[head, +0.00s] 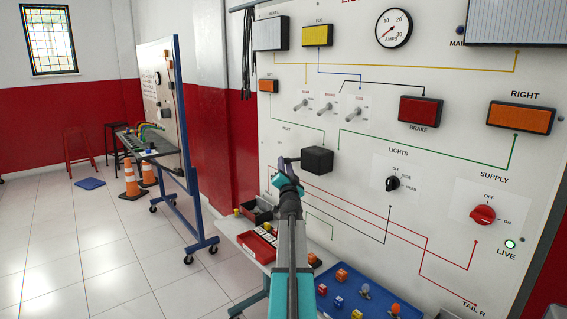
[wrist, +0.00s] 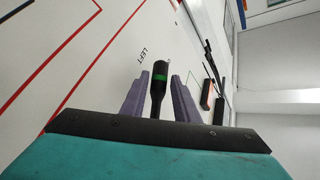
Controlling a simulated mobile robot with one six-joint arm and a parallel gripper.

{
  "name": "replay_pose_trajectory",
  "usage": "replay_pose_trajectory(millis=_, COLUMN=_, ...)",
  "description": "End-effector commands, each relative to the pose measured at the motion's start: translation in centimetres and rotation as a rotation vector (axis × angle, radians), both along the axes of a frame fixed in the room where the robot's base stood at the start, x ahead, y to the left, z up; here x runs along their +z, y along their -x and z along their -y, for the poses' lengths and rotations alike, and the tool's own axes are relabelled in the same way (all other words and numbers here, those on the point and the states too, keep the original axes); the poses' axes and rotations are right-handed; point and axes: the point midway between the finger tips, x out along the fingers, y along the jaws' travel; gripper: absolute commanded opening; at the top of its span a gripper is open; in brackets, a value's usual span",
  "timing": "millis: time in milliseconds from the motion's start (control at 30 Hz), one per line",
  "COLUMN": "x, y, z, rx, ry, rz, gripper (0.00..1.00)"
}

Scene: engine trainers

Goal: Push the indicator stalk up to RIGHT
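The indicator stalk (head: 291,160) sticks out to the left from a black box (head: 317,160) on the white panel. In the wrist view the stalk (wrist: 160,72) is black with a green band and lies between my two grey-purple fingers, with a narrow gap on each side. My gripper (head: 284,172) is at the stalk's free end in the head view, and it also shows in the wrist view (wrist: 159,86). It is open. I cannot see a RIGHT label near the stalk.
Toggle switches (head: 328,108) sit above the box. The lights knob (head: 392,184) and red supply knob (head: 483,215) are to the right. The orange RIGHT lamp (head: 521,117) looks unlit. A blue tray (head: 375,299) and red bin (head: 258,247) lie below.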

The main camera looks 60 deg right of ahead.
Motion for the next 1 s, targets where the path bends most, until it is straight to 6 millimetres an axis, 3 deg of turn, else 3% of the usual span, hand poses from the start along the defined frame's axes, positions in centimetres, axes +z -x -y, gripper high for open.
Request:
replay_pose_trajectory(millis=300, x=0.7, y=-1.4, z=1.9, rx=0.000, ry=0.000, rz=0.000, gripper=0.28)
replay_pose_trajectory(millis=767, x=0.9, y=-1.7, z=2.3, rx=0.000, ry=0.000, rz=0.000, gripper=0.28)
replay_pose_trajectory(millis=967, x=0.9, y=-1.7, z=2.3, rx=0.000, ry=0.000, rz=0.000, gripper=0.00)
replay_pose_trajectory(millis=1000, x=0.9, y=-1.7, z=2.3, rx=0.000, ry=0.000, rz=0.000, gripper=0.00)
